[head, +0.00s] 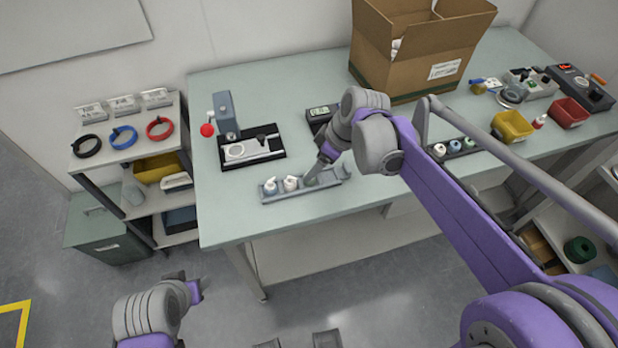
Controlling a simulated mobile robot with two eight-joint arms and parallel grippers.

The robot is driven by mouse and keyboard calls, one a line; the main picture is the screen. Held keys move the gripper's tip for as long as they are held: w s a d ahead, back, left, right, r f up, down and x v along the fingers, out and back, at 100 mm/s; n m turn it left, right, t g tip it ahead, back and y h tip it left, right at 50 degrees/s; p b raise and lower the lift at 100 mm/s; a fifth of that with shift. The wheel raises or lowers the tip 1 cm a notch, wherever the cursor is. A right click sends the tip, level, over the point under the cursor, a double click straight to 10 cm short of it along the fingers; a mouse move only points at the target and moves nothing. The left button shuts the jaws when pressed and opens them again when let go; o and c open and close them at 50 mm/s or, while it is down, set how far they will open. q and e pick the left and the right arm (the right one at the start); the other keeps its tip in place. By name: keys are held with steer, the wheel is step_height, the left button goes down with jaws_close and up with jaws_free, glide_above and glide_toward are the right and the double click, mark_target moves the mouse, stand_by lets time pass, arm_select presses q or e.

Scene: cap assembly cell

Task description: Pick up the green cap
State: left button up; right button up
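A grey tray (275,197) near the front of the table holds two white pump-like bottles (291,183) at its left. My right gripper (314,176) points down over the tray's right half, beside the bottles. A small grey-green shape shows at its tips, but I cannot tell whether it is fingers or a held part. A dark strip (478,149) further right holds several round caps: a white cap (439,149) and darker, greenish ones too small to tell apart. My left gripper (199,288) is low at the left, away from the table; its finger gap is not clear.
A press with a red knob (207,130) stands at the table's left. An open cardboard box (418,62) is at the back. Yellow (512,126) and red bins (567,111) are at the right. A shelf (128,145) stands left. My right arm crosses the table's right half.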

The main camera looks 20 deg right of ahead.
steer(key=shift+a+f, duration=0.1)
steer(key=shift+f, duration=0.45)
steer(key=x, duration=0.4)
steer(key=shift+w+d+f, duration=0.1)
steer(key=shift+d+f, duration=0.15)
steer(key=shift+f, duration=0.2)
steer(key=c, duration=1)
